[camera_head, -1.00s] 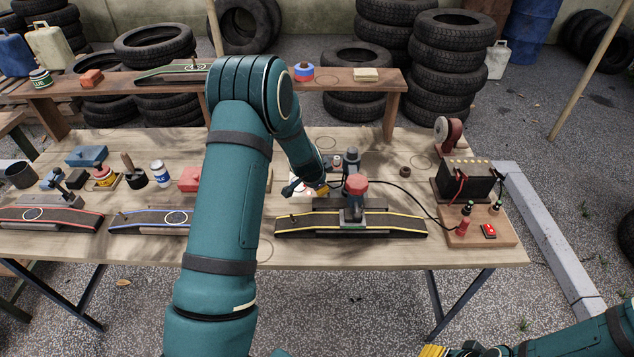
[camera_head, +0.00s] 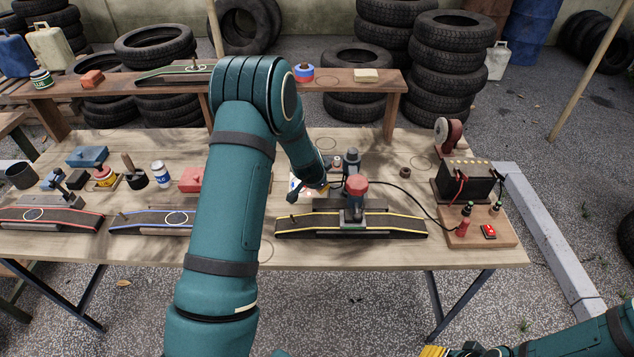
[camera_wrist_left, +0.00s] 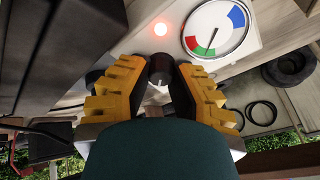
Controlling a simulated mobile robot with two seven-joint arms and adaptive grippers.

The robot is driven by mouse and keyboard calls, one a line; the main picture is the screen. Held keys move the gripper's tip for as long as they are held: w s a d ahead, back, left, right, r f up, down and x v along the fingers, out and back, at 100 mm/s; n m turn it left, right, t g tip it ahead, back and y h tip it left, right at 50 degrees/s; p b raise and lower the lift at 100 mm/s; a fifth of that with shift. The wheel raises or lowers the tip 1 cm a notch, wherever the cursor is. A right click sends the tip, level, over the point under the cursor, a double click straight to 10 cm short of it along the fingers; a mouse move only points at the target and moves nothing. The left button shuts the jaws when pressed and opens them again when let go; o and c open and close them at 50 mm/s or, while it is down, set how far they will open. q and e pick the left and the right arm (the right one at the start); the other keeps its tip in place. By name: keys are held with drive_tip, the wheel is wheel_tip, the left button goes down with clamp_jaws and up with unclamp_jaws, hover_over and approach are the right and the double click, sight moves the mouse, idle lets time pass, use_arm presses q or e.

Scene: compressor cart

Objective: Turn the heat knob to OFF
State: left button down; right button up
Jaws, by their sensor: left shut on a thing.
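In the left wrist view, a round dark knob (camera_wrist_left: 160,69) with a pale line on it sits on a white panel (camera_wrist_left: 139,22). My left gripper (camera_wrist_left: 160,82) is shut on it, with yellow fingers on both sides. In the head view, my left gripper (camera_head: 322,189) is low over the table behind the yellow-edged ramp, and my own arm hides most of the panel. The knob's lettering cannot be read. My right gripper (camera_head: 436,351) is only partly in view at the bottom edge, away from the table.
A red lamp (camera_wrist_left: 161,29) glows on the panel beside a round gauge (camera_wrist_left: 216,27) with coloured bands. The yellow-edged ramp (camera_head: 300,226) carries a red-capped device (camera_head: 356,186). A battery (camera_head: 466,180) with cables stands right.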

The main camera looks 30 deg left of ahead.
use_arm(q)
drive_tip(key=n+p, duration=0.1)
drive_tip(key=n, duration=0.3)
drive_tip(key=shift+n+y, duration=0.3)
drive_tip(key=shift+y, duration=0.1)
drive_tip(key=shift+a+n+y+p, duration=0.1)
drive_tip(key=shift+n+y+p, duration=0.55)
drive_tip(key=shift+n, duration=2.05)
drive_tip(key=shift+h, duration=0.25)
drive_tip(key=c, duration=1.1)
unclamp_jaws()
drive_tip(key=v, duration=1.2)
drive_tip(key=shift+p, duration=0.3)
